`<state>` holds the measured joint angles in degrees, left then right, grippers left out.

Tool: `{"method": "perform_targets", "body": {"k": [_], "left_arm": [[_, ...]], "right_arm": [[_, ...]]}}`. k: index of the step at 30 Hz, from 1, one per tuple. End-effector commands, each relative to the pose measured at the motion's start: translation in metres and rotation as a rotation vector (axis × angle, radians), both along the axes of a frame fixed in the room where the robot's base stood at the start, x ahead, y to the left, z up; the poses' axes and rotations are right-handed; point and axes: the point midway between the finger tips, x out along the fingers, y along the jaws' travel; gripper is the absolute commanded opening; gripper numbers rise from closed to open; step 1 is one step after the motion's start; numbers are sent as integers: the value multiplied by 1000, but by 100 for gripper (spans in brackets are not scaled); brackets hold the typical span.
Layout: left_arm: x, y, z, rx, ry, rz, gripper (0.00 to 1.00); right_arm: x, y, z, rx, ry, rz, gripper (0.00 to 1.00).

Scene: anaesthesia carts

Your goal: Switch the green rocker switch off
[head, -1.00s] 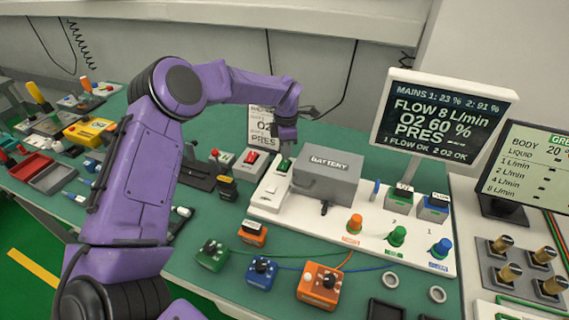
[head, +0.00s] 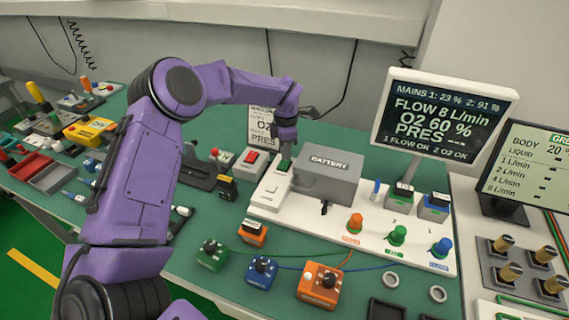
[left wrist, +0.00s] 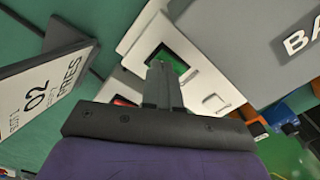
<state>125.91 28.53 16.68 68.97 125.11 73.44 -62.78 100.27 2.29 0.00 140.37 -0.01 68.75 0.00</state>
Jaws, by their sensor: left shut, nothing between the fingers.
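The green rocker switch (head: 284,165) sits at the back left of the white panel (head: 264,203), beside the grey battery box. In the left wrist view the green rocker (left wrist: 168,58) shows in its white frame, partly hidden behind my fingers. My left gripper (head: 286,152) is shut and empty, pointing down at the green switch from above. Its fingertips (left wrist: 157,68) overlap the near edge of the rocker in the left wrist view; I cannot tell whether they touch it. My right gripper is not in view.
The grey battery box (head: 328,177) stands close on the right of the switch. A red rocker switch (head: 251,157) is to its left, and a small sign (head: 262,128) stands behind. A white rocker (head: 272,190) lies in front. A monitor (head: 441,112) stands at the right.

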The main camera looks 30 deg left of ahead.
Motion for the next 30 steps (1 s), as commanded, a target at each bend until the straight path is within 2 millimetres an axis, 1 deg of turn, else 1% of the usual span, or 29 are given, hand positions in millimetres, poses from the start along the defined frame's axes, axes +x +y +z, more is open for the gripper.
{"method": "perform_targets", "body": {"k": [30], "left_arm": [[0, 0, -14, -1, 0, 0, 0]], "right_arm": [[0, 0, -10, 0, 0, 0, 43]]}}
